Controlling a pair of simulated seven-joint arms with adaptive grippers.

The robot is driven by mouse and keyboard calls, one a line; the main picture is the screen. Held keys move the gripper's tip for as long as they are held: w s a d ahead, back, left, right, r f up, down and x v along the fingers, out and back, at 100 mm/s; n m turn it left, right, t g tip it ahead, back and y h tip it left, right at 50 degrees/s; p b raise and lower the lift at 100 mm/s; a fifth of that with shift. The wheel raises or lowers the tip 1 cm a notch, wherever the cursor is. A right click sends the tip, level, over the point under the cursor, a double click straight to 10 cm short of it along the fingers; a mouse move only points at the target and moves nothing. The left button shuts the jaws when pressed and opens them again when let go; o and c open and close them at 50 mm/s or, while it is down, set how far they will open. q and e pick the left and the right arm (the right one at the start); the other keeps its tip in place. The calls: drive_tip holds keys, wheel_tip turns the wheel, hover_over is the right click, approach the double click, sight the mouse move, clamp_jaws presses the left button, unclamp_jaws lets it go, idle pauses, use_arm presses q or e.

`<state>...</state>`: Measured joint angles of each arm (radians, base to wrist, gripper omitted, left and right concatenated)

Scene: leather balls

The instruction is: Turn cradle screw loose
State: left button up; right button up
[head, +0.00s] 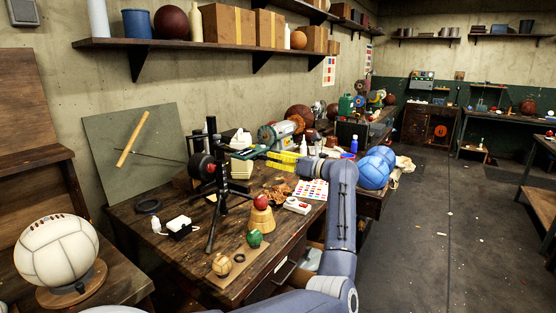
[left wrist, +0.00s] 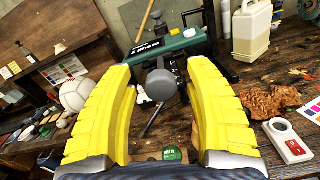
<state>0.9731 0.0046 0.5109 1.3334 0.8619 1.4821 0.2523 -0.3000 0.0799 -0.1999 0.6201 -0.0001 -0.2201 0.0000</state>
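The cradle (head: 222,190) is a black metal stand with upright posts on the workbench. A dark round piece (head: 203,167) sits at its side. A green bar with white lettering (left wrist: 180,44) crosses the stand in the left wrist view. A grey round screw knob (left wrist: 161,84) stands out in front of this bar; I cannot make it out in the head view. My left gripper (head: 283,161) has yellow fingers, spread wide. In the left wrist view the fingers (left wrist: 162,72) stand on both sides of the knob, with a gap on each side. My right gripper is out of view.
The workbench (head: 128,220) holds a red ball on a wooden stand (head: 261,215), a green ball (head: 254,238), a switch box (head: 298,205) and brown scraps (left wrist: 268,101). A white jug (left wrist: 250,30) stands behind.

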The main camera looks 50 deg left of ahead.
use_arm(q)
drive_tip(key=shift+d, duration=0.15)
drive_tip(key=v, duration=1.1)
drive_tip(key=shift+d, duration=0.4)
drive_tip(key=shift+w, duration=0.2)
